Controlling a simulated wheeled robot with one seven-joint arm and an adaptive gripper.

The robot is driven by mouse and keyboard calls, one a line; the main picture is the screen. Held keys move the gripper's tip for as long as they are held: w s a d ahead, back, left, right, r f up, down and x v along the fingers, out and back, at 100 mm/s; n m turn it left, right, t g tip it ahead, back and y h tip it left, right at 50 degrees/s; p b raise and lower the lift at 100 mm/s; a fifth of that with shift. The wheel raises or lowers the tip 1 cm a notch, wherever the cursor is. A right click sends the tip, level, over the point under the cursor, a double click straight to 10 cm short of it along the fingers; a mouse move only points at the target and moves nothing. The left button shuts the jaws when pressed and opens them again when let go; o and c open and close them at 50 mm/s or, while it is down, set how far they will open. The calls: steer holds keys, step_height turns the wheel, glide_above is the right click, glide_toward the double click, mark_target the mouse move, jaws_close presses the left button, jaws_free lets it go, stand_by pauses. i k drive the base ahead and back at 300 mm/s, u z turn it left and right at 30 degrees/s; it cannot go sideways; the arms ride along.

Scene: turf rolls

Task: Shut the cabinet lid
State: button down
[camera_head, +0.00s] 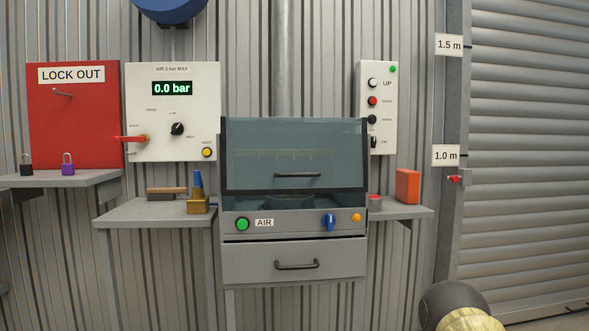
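The cabinet (338,253) stands against the corrugated wall in the middle of the view. Its lid (297,145) is a tinted see-through panel with a dark frame and a dark bar handle (297,175). The lid's lower edge sits above the front panel, and a gap with a dark round shape shows below it, so the lid looks open. The front panel carries a green button (242,224), an AIR label, a blue knob (329,222) and an orange button. A drawer (250,262) below is shut. My gripper is not in view.
A dark rounded part with a pale yellow piece, perhaps of my arm, shows at the lower right. Side shelves (150,214) hold small items, including a brass block (198,205) and an orange box (407,186). A gauge panel (205,90) reads 0.0 bar. A roller shutter (530,150) is right.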

mark_target(238, 128)
steer(key=z, duration=0.35)
steer(key=k, duration=0.2)
steer(key=u, duration=0.95)
steer(key=i, duration=1.45)
steer(key=z, duration=0.85)
